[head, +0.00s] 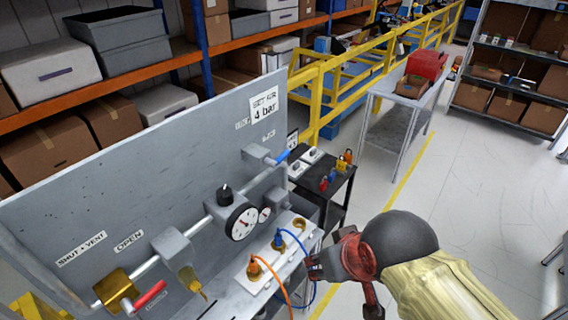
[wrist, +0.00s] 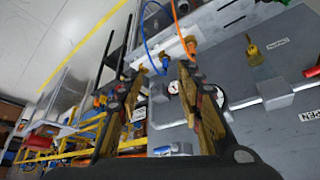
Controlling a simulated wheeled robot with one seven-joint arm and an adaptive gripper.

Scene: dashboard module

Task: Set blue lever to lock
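The blue lever (head: 283,156) sticks out to the right from a grey valve block (head: 258,153) at the right end of the upright grey panel (head: 150,160). The label text beside it is too small to read. My gripper (head: 343,288) is in front of the panel, lower right of the lever and apart from it. In the wrist view my gripper (wrist: 158,72) has its two fingers spread, with nothing held between them. A small blue piece low between the fingers there may be the lever; I cannot tell its exact setting.
A red lever (head: 151,296), a gauge (head: 242,222) and a black knob (head: 224,193) sit on the pipework. Orange (head: 272,270) and blue (head: 305,255) hoses rise from the ledge near my gripper. A black cart (head: 325,180) stands behind.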

